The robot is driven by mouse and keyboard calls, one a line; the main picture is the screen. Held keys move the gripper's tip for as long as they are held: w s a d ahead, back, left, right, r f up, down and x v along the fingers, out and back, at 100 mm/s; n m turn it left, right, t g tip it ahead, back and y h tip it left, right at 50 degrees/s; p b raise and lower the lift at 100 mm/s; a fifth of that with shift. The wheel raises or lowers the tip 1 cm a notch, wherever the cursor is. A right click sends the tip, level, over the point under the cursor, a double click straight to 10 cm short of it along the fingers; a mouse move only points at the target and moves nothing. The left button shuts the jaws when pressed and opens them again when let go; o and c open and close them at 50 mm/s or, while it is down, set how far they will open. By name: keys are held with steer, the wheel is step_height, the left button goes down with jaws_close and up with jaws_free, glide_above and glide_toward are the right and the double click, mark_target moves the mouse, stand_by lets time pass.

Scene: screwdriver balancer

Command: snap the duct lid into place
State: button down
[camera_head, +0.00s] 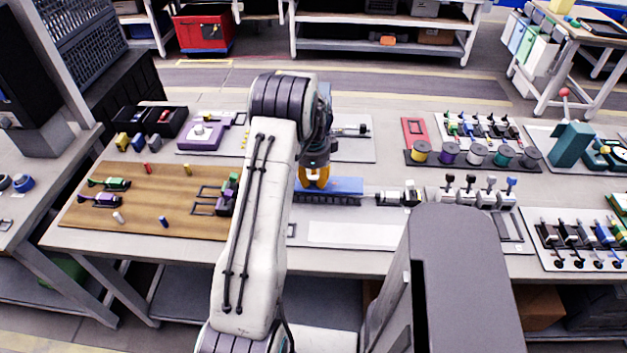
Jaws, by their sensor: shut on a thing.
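The blue duct lid (345,185) is a flat strip in the middle of the table. Just below it in the picture shows the dark blue, slotted wall of the duct (335,200). I cannot tell from this view whether the lid rests on the duct or is held slightly above it. My gripper (314,183), with orange fingers, points down at the left part of the lid and is shut on it. My arm hides the left end of the lid and duct, and the fingertips are too small to see clearly.
A wooden board (160,215) with small clamps and pegs lies to the left. A black and white device (400,195) stands just right of the duct. Several coloured spools (476,154) stand further right. A bare white strip (350,235) lies in front of the duct.

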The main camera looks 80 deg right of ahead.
steer(key=shift+a+f+b, duration=0.1)
steer(key=shift+f+b, duration=0.75)
steer(key=shift+f, duration=0.05)
stand_by(2.5)
steer(key=c, duration=1)
jaws_free()
steer(key=shift+c, duration=0.2)
steer(key=shift+r, duration=0.15)
step_height(320, 180, up, 12)
steer(key=shift+a, duration=0.2)
